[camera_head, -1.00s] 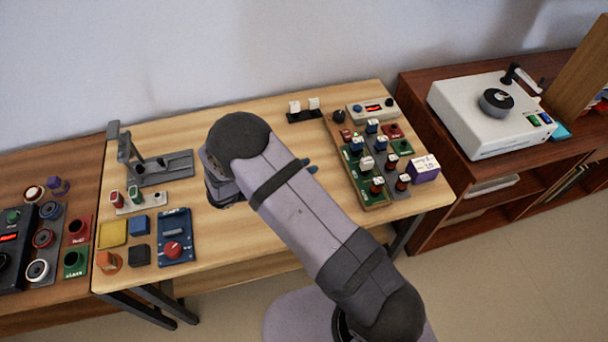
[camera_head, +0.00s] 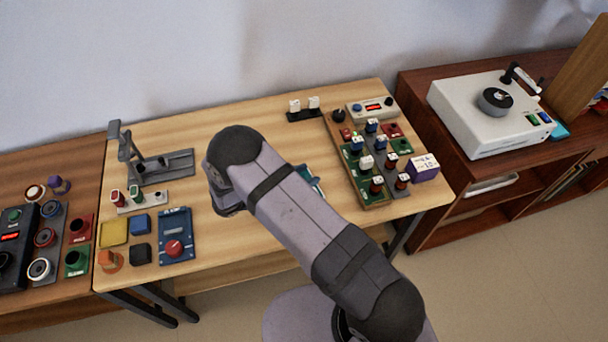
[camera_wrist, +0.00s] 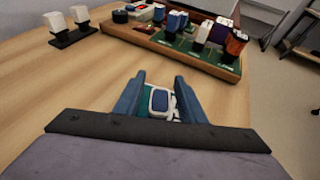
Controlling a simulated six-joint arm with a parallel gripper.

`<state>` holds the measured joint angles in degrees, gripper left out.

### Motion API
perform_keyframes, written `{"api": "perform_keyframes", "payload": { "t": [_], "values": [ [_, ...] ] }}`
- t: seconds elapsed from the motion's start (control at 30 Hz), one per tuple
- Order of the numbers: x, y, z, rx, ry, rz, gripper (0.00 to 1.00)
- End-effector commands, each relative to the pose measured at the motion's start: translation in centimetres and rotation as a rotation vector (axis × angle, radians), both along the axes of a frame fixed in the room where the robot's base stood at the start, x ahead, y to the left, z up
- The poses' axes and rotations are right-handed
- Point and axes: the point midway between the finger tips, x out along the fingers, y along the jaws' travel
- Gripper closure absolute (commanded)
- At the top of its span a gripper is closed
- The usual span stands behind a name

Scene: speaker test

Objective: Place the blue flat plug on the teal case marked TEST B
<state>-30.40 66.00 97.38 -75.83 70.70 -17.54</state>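In the wrist view, the blue flat plug (camera_wrist: 160,101), blue-topped with a white rim, sits between the two fingers of my gripper (camera_wrist: 158,80). Narrow gaps show beside the plug, so the fingers look open around it. The teal case (camera_wrist: 143,111) shows below and around the plug; whether the plug rests on it or is just above it cannot be told. In the head view, part of the teal case (camera_head: 315,179) shows right of my arm, which hides the plug and fingertips. The TEST B marking is not readable.
A wooden board (camera_head: 380,203) with several plugs stands right of the case, beside a purple box (camera_head: 425,170). Two white switches (camera_head: 304,109) are at the back. A grey stand (camera_head: 150,168) and a blue panel (camera_head: 175,236) are on the left. Bare tabletop lies between.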

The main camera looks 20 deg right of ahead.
Motion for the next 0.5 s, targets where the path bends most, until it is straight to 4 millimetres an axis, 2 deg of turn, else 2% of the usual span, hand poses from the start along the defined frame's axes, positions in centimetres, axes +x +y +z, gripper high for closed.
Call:
{"api": "perform_keyframes", "payload": {
  "t": [0.4, 0.5],
  "values": [
    [0.0, 0.0, 0.5, 0.0, 0.0, 0.0, 0.64],
    [-0.3, 1.0, 0.5, 0.0, -0.001, 0.003, 0.64]
  ]
}}
